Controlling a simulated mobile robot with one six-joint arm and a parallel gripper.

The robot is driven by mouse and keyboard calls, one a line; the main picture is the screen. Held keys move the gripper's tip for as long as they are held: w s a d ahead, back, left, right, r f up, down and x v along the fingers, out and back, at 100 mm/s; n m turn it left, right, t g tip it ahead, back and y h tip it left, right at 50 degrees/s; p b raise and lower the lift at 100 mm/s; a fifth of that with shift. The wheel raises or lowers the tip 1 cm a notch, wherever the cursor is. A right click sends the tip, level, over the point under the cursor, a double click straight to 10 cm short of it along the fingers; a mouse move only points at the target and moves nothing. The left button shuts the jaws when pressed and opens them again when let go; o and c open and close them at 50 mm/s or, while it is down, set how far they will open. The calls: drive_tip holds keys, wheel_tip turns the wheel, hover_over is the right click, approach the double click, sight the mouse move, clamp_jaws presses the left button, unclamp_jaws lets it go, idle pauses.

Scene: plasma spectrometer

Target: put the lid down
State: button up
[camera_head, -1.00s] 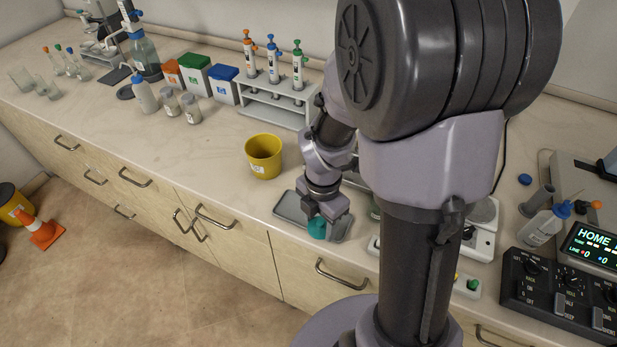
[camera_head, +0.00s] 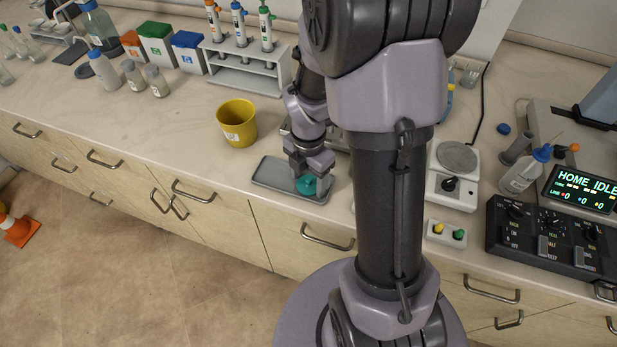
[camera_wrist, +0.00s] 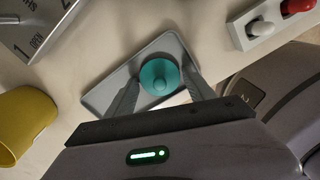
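The teal lid (camera_head: 306,185) with a central knob lies flat on the grey tray (camera_head: 268,176), near the tray's right part. In the wrist view the lid (camera_wrist: 152,72) shows from above, with the tray (camera_wrist: 97,101) around it. My gripper (camera_head: 310,170) is just above the tray, pointing down at the lid. Whether a fingertip touches the lid's rim is hard to tell.
A yellow bucket (camera_head: 237,122) stands left of the tray. A pipette rack (camera_head: 243,76) is behind it. To the right are a stirrer plate (camera_head: 457,158), a small box with yellow and green buttons (camera_head: 446,233) and a control panel (camera_head: 548,236). The counter's front edge is close to the tray.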

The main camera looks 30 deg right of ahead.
sight(308, 179)
wheel_tip(308, 179, up, 12)
drive_tip(key=p, duration=0.5)
drive_tip(key=s+a+r+m+t, duration=0.2)
drive_tip(key=a+r+m, duration=0.3)
drive_tip(key=m, duration=0.3)
drive_tip(key=s+a+r+m+t+y, duration=0.1)
drive_tip(key=s+a+r+m, duration=0.3)
drive_tip(key=m, duration=0.5)
drive_tip(key=s+a+r+m+t+y, duration=0.1)
drive_tip(key=s+a+r+m+t, duration=0.1)
drive_tip(key=s+a+r+m, duration=0.3)
drive_tip(key=r+m, duration=0.2)
drive_tip(key=m, duration=0.1)
drive_tip(key=shift+s+a+m+t, duration=0.15)
drive_tip(key=shift+a+m+t, duration=0.15)
drive_tip(key=shift+t, duration=0.1)
